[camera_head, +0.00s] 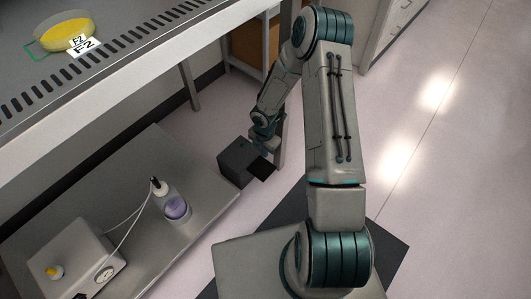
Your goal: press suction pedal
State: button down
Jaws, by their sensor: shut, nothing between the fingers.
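A bottle with purple liquid (175,207) stands on the low shelf, with tubing running to a pale box-shaped unit (75,258) that has a gauge and a yellow knob.
The metal bench (120,85) with a slotted front edge overhangs at upper left. A dish of yellow liquid (66,32) labelled F2 sits on it. The low shelf (150,265) is at lower left. Open floor lies to the right.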

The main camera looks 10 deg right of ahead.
aim_at(265, 170)
notch_tip(265, 170, down, 11)
jog(key=b, duration=0.5)
